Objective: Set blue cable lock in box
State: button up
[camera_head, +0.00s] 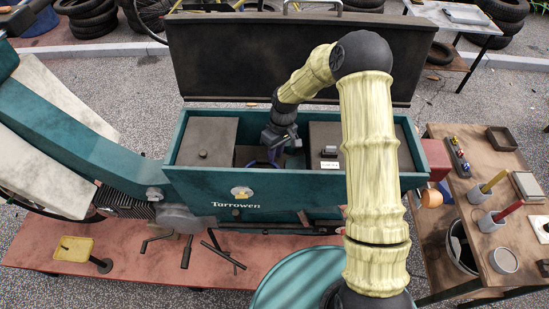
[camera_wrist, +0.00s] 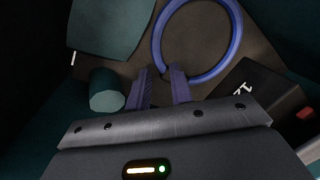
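The blue cable lock (camera_wrist: 237,38) is a ring lying on the brown floor of the teal box (camera_head: 300,184) marked "Tarrowen", whose dark lid stands open. In the head view a blue arc of the lock (camera_head: 256,163) shows low in the gap between two brown compartments. My gripper (camera_head: 273,154) reaches down into this gap. In the wrist view my gripper's two fingers (camera_wrist: 161,80) are apart with nothing clearly held between them. The near left part of the ring is close to the fingertips; I cannot tell whether they touch.
A brown compartment (camera_head: 207,140) stands left of the gap, another to its right. In the wrist view a teal cylinder (camera_wrist: 106,91) lies left of the fingers and a dark block with white numbers (camera_wrist: 250,92) right. A wooden table (camera_head: 470,205) with cups stands right of the box.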

notch_tip(320, 180, up, 9)
jog(key=w+d+b, duration=0.1)
jog(key=shift+w+d, duration=0.1)
dwell(0.6)
jog(key=s+d+r+m+t, duration=0.2)
jog(key=s+d+r+m, duration=0.1)
jog(key=s+d, duration=0.4)
jog(key=s+d+r+m+t+h, duration=0.1)
jog(key=s+d+r+m, duration=0.3)
jog(key=s, duration=0.9)
jog(key=d+m+t, duration=0.1)
jog(key=d, duration=0.1)
jog(key=shift+s+d+m+h, duration=0.15)
jog(key=shift+d+m+h, duration=0.15)
jog(key=shift+d, duration=0.1)
